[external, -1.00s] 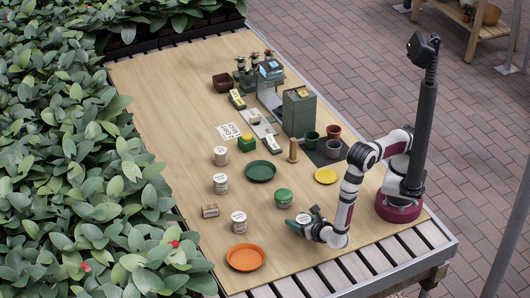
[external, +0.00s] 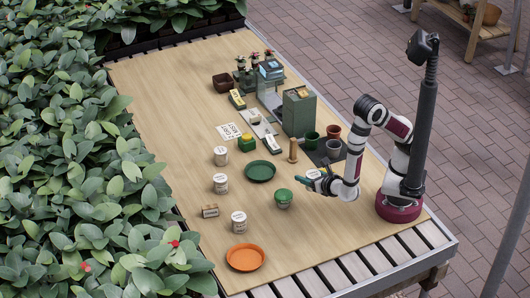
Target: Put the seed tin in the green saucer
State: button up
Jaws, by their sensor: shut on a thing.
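The green saucer (external: 260,172) lies empty in the middle of the board. Other pale tins stand upright at the left (external: 221,156), below that (external: 220,184) and near the orange saucer (external: 239,223). One tin (external: 210,211) lies on its side. A green-lidded tin (external: 284,199) stands below the green saucer.
The orange saucer (external: 246,257) is at the front. A wooden peg (external: 293,151) stands right of the green saucer. Pots (external: 333,132) and a green box machine (external: 299,112) stand behind. Bare board lies between the green saucer and my gripper.

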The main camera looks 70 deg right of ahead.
jog(key=w+d+r+m+g+h, duration=0.2)
jog(key=w+d, duration=0.4)
jog(key=d, duration=0.6)
jog(key=w+d+r+m+g+h, duration=0.1)
jog(key=w+d+m, duration=0.1)
jog(key=w+d, duration=0.75)
send_over(267, 166)
jog(key=f, duration=0.6)
jog(key=shift+s+d, duration=0.1)
jog(key=shift+d, duration=0.1)
jog(key=f, duration=0.4)
jog(key=shift+a, duration=0.3)
jog(key=shift+f, duration=0.2)
jog(key=shift+f, duration=0.1)
